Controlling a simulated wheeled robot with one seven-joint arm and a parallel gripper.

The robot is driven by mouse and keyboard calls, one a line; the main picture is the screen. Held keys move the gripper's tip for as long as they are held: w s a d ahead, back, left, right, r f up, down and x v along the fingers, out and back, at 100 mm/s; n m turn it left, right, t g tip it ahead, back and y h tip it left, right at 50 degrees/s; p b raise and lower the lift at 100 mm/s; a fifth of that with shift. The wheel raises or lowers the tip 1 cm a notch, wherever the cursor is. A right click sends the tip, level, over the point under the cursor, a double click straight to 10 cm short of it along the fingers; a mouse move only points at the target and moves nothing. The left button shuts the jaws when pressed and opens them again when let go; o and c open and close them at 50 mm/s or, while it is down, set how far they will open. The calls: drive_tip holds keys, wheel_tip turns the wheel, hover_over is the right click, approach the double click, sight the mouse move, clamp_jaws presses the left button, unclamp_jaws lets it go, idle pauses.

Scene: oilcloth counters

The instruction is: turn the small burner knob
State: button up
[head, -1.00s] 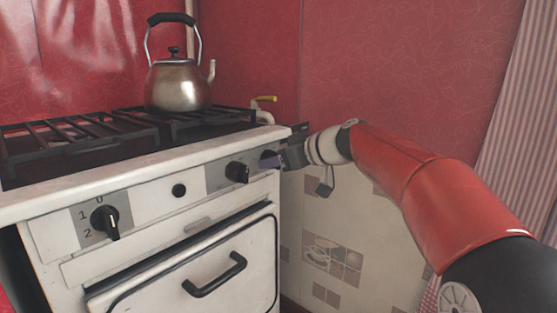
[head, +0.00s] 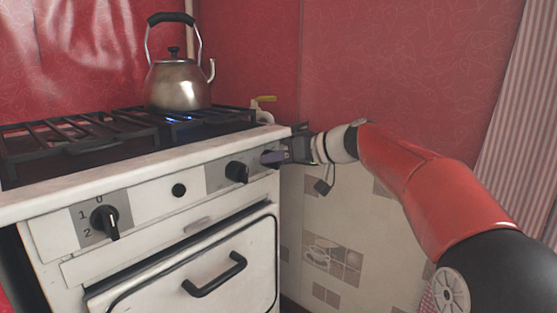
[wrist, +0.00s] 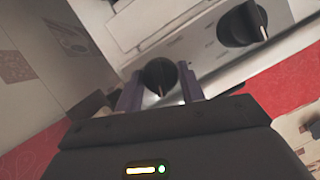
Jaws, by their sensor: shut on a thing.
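The black burner knob (wrist: 159,75) at the right end of the stove's front panel sits between the two purple fingers of my gripper (wrist: 160,88) in the wrist view. My gripper (head: 273,158) is shut on it. In the head view the fingers hide most of this knob.
A neighbouring black knob (head: 237,172) is just left of my gripper; it also shows in the wrist view (wrist: 242,24). Another knob (head: 105,221) is at the panel's left. The oven door handle (head: 215,276) juts out below. A tiled wall (head: 330,255) stands at the right.

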drive_tip(key=m+g+y, duration=0.1)
drive_tip(key=m, duration=0.2)
drive_tip(key=shift+w+d+y, duration=0.1)
drive_tip(key=shift+y, duration=0.3)
drive_tip(key=shift+m, duration=0.3)
drive_tip(key=o, duration=1)
drive_tip(key=shift+c, duration=0.2)
drive_tip(key=v, duration=0.7)
drive_tip(key=shift+d, duration=0.4)
drive_tip(key=shift+r, duration=0.1)
